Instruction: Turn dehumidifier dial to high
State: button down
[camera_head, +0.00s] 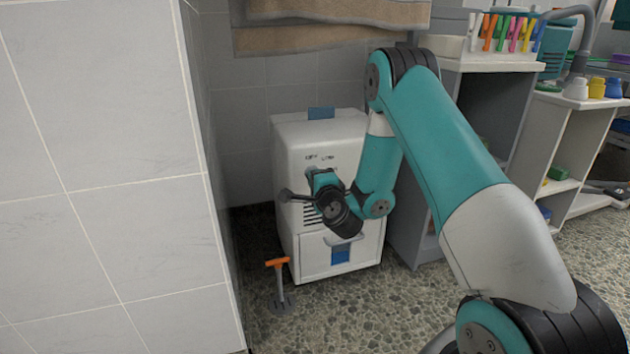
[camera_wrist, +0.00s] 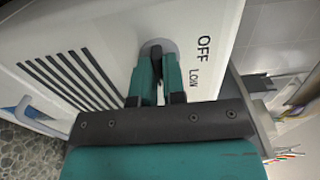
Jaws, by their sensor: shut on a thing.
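The white dehumidifier (camera_head: 305,136) stands on the floor against the tiled wall. Its front has small lettering at the top, dark vent slots and a lower drawer with a blue patch. In the wrist view the panel (camera_wrist: 110,30) shows the words OFF and LOW beside the dial. The dark dial (camera_wrist: 155,50) sits on a round grey base. My gripper (camera_wrist: 158,85) is shut on the dial, one teal finger on each side. In the head view my gripper (camera_head: 318,176) is at the upper front of the dehumidifier and mostly hides the dial. A HIGH mark is not visible.
A tiled wall (camera_head: 95,170) stands close on the left. An orange-handled tool (camera_head: 278,264) stands on the floor before the dehumidifier. Brown towels (camera_head: 330,22) hang above. Grey shelving (camera_head: 424,200) stands close on the right.

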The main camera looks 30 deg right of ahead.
dwell(0.5)
jog(key=c, duration=1.2)
grip_release()
jog(key=shift+d, duration=0.1)
